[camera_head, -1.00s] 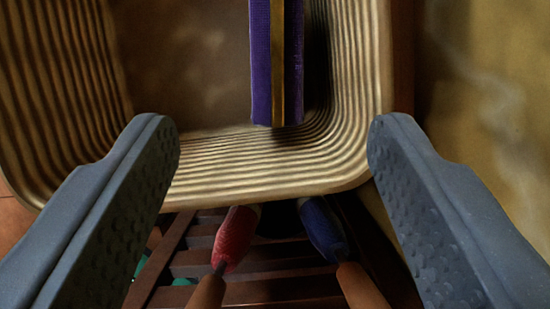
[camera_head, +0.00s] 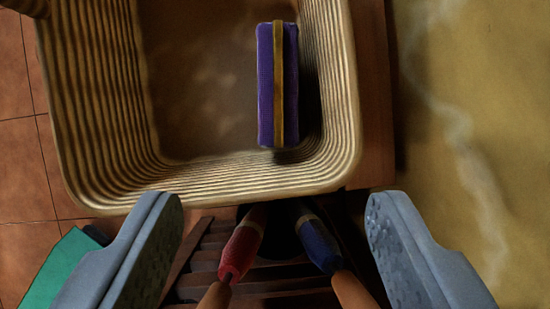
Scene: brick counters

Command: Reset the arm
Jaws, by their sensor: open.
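My gripper (camera_head: 274,205) is open, with its two grey fingers wide apart at the lower left and lower right. Nothing is between the pads. A purple block with a yellow-brown band (camera_head: 266,85) lies inside a ribbed tan basket (camera_head: 215,185), against its right side. The block is beyond my fingertips and apart from them. The basket's near rim shows just past the fingertips.
A red-handled tool (camera_head: 240,250) and a blue-handled tool (camera_head: 317,243) lie over dark wooden slats (camera_head: 205,260) below the basket. A green object (camera_head: 62,265) is at the lower left on tiled floor (camera_head: 25,170). A mottled yellowish surface (camera_head: 450,120) fills the right.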

